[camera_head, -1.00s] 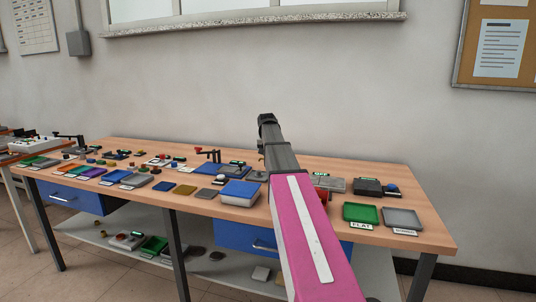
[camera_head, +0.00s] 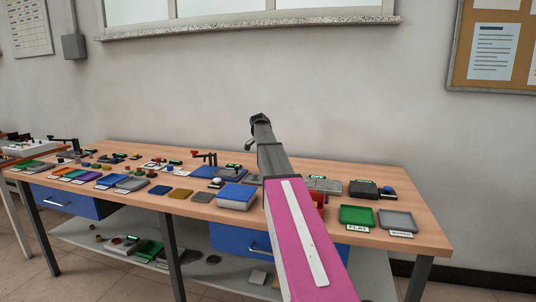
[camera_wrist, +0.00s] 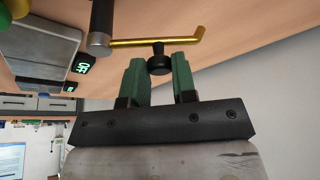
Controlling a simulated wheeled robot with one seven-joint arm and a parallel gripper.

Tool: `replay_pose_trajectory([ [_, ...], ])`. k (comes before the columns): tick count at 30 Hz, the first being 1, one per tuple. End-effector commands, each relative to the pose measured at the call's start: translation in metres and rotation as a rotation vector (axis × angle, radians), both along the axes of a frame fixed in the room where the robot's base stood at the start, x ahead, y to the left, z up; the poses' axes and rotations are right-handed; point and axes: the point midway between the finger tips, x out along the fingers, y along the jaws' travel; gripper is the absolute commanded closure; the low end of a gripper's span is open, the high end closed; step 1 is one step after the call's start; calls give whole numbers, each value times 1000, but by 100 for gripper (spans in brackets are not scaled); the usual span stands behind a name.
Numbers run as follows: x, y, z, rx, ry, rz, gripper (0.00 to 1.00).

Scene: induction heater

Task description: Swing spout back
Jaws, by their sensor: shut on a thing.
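In the wrist view a brass-coloured spout (camera_wrist: 160,41) runs sideways from a dark post with a grey collar (camera_wrist: 101,32) and ends in a short bent tip at the right. A black knob (camera_wrist: 159,63) hangs from the spout on a short stem. My gripper (camera_wrist: 160,72) has its two green fingers on either side of this knob and is shut on it. The spout's far joint inside the post is hidden. In the head view my arm covers the spout, and the fingers cannot be made out.
A grey device (camera_wrist: 40,45) with a lit OFF display (camera_wrist: 83,64) stands left of the post. In the head view a blue box (camera_head: 237,196), a green tray (camera_head: 357,215) and a grey tray (camera_head: 397,219) lie on the crowded wooden bench. The wall (camera_head: 340,90) rises behind it.

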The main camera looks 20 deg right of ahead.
Motion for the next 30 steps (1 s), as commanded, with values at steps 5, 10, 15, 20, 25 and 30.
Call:
replay_pose_trajectory([
  [5,2,-5,0,1,0,-79,100],
  [10,2,-7,0,1,-1,-120,100],
  [15,2,-8,0,1,0,-135,100],
  [20,1,-8,0,1,-1,-137,100],
  [25,1,-8,0,0,-1,-136,100],
  [30,1,-8,0,0,-1,-136,49],
])
